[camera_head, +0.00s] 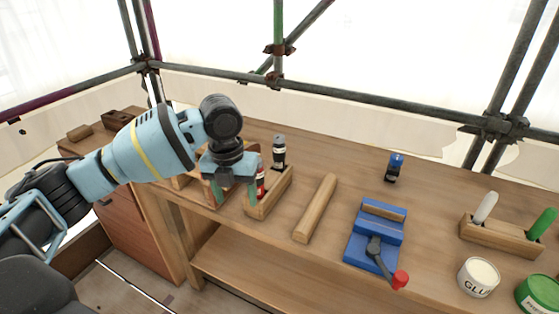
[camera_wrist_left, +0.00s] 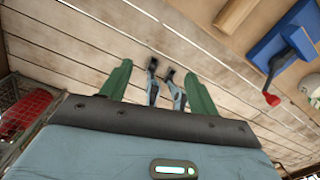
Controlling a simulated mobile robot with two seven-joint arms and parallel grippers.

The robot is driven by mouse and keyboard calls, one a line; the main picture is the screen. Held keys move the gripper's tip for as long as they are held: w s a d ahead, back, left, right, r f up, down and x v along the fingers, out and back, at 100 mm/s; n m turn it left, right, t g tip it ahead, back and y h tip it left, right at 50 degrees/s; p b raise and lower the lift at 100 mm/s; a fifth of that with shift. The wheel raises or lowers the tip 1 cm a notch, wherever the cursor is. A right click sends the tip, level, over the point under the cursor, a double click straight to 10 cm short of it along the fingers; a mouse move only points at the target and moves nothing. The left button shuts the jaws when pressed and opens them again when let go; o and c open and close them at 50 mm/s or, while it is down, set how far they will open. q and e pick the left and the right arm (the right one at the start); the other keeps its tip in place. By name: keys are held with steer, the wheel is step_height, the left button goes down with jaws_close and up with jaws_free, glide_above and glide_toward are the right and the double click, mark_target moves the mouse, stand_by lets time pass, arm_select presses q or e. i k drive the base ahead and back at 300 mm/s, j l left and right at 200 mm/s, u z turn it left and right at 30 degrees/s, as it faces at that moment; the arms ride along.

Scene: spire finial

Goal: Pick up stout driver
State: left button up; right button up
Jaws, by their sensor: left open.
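My left gripper (camera_head: 233,192) is open, its two green fingers pointing down over the left part of the workbench. In the left wrist view the gripper (camera_wrist_left: 158,76) has nothing clasped between its fingers. A red and black tool handle (camera_head: 261,181) stands at the wooden rack (camera_head: 270,198), just right of the fingers and partly hidden by one; it may be the stout driver, but I cannot be sure. A dark bottle-like item with a grey top (camera_head: 279,152) stands behind the rack. My right gripper is not seen.
A wooden bar (camera_head: 315,208) lies right of the rack. A blue vise (camera_head: 374,234) with a red-ended lever stands beyond it. A small blue item (camera_head: 394,167), a marker holder (camera_head: 500,236), a glue pot (camera_head: 479,277) and a green tin (camera_head: 538,294) are farther right.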

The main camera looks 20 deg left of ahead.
mark_target(278, 150)
steer(key=i, duration=1)
